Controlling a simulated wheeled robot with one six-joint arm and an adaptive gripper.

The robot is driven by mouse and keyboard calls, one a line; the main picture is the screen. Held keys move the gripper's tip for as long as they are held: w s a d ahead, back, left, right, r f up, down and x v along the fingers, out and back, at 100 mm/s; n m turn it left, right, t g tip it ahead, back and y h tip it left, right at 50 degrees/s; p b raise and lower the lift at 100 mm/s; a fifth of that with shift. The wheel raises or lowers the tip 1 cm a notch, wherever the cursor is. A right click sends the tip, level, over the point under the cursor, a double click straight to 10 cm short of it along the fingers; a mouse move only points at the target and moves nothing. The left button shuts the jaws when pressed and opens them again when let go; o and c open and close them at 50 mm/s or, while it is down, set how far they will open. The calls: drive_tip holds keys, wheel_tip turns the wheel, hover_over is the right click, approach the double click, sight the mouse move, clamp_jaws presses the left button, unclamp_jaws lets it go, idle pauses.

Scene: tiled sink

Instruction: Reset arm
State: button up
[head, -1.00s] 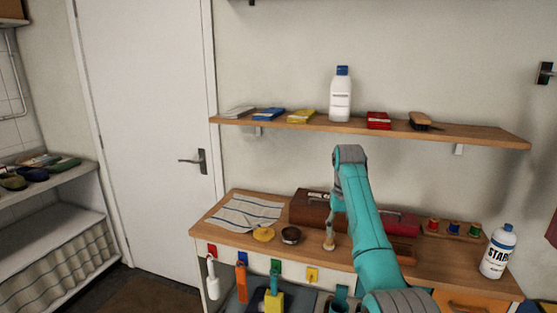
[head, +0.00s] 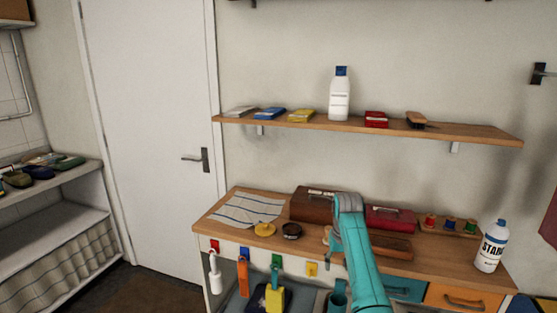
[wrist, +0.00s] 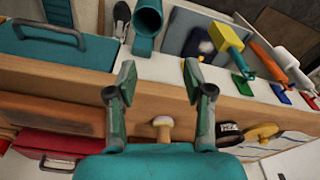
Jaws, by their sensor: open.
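My teal arm (head: 352,240) reaches over the wooden counter (head: 440,262) in the head view, bent at its top near the brown box. My gripper is mostly hidden behind the arm there. In the wrist view my gripper (wrist: 157,78) shows two grey-green fingers spread wide apart, with nothing between them. The counter's wooden edge (wrist: 160,100) lies beyond the fingers. A small wooden piece with a pale rounded top (wrist: 163,122) shows between the finger bases, apart from them.
On the counter are a striped cloth (head: 245,210), a yellow disc (head: 265,229), a dark round tin (head: 292,231), a brown box (head: 312,205), a red box (head: 392,219), thread spools (head: 450,224) and a starch bottle (head: 491,247). A shelf (head: 450,131) runs above. Coloured tools hang along the front.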

drive_tip(key=s+f+t, duration=0.2)
drive_tip(key=s+f, duration=0.3)
drive_tip(key=f, duration=0.6)
drive_tip(key=s+f+t, duration=0.1)
drive_tip(key=s+f, duration=0.4)
drive_tip(key=f, duration=0.7)
drive_tip(key=s+f+t, duration=0.2)
drive_tip(key=s+f, duration=0.3)
drive_tip(key=s, duration=0.5)
drive_tip(key=s+f+t, duration=0.2)
drive_tip(key=s+f, duration=0.3)
drive_tip(key=s, duration=0.5)
drive_tip(key=s+r+t, duration=0.2)
drive_tip(key=s+r, duration=0.1)
drive_tip(key=s, duration=0.8)
drive_tip(key=s+r+t, duration=0.1)
drive_tip(key=s+r, duration=0.3)
drive_tip(key=s, duration=0.7)
drive_tip(key=s+r+t, duration=0.1)
drive_tip(key=s+r, duration=0.6)
drive_tip(key=r, duration=0.4)
drive_tip(key=s+r+t, duration=0.2)
drive_tip(key=s+r, duration=0.6)
drive_tip(key=r, duration=0.3)
drive_tip(key=shift+s+t, duration=0.25)
drive_tip(key=shift+t, duration=0.05)
